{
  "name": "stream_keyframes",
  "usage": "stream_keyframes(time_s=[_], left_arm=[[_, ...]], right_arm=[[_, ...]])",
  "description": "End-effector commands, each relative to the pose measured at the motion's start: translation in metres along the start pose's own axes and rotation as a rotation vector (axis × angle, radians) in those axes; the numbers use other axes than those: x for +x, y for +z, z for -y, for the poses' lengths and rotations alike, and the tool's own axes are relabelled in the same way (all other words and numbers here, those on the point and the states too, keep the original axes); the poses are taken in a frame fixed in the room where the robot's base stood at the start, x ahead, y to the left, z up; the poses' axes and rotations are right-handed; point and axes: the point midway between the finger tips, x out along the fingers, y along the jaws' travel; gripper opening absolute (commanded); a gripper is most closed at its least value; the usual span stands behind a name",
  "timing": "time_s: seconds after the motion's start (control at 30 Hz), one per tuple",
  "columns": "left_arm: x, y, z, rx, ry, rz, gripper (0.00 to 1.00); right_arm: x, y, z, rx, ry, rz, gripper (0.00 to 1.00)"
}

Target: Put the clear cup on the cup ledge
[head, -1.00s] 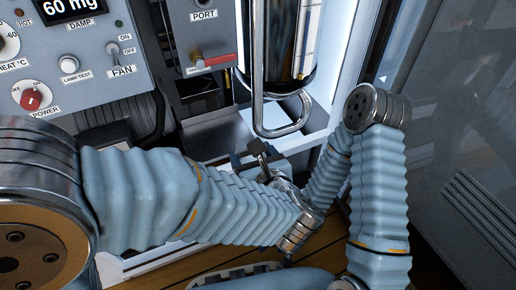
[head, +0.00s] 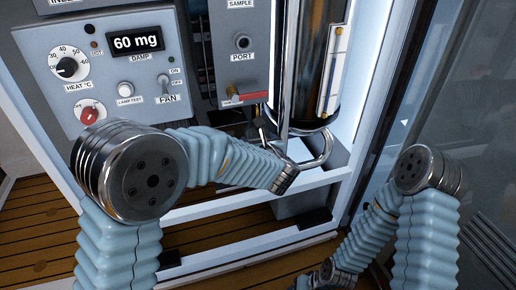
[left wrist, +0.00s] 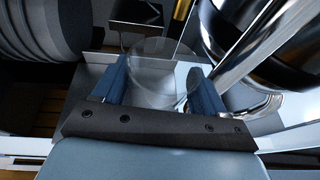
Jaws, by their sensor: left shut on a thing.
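The clear cup (left wrist: 160,72) shows in the left wrist view as a faint see-through round shape between the two blue fingers of my left gripper (left wrist: 158,85). The gripper is shut on it. In the head view my left gripper (head: 268,138) is small, beside the steel loop handle under the tank, and I cannot make out the cup there. A pale ledge (head: 318,178) runs below the tank; I cannot tell whether the cup touches any surface. My right arm hangs at the lower right, its fingers not visible.
The polished steel tank (head: 308,70) with its loop handle (head: 318,150) stands close beside my left gripper. A sample port panel (head: 238,55) with a red lever (head: 248,97) is above it. A control panel (head: 110,70) is at the left. Wooden floor (head: 40,240) lies below.

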Motion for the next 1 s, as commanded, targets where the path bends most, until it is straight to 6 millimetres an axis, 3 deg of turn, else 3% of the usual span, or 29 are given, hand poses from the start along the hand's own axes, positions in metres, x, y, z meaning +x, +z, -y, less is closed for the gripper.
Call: stream_keyframes(time_s=[0.13, 0.33, 0.73, 0.77, 0.9, 1.0], left_arm=[[0.012, 0.002, 0.0, 0.001, 0.001, 0.0, 0.42], [0.021, -0.03, 0.0, 0.001, 0.0, -0.001, 0.41], [0.023, -0.034, -0.001, -0.002, 0.0, 0.001, 0.41], [0.023, -0.033, -0.001, -0.002, 0.0, 0.0, 0.73], [0.022, -0.032, -0.001, -0.001, 0.0, 0.0, 0.95], [0.022, -0.032, -0.001, -0.001, 0.0, 0.0, 0.97]], right_arm=[[0.0, 0.0, 0.0, 0.0, 0.0, 0.0, 0.57], [0.006, 0.0, -0.002, 0.0, 0.0, -0.001, 0.57], [0.011, 0.0, -0.004, 0.001, 0.0, -0.003, 0.57], [0.011, 0.0, -0.004, 0.001, 0.0, -0.003, 0.57], [0.009, -0.001, -0.004, 0.001, 0.0, -0.003, 0.57], [0.009, -0.001, -0.004, 0.001, 0.0, -0.003, 0.57]])
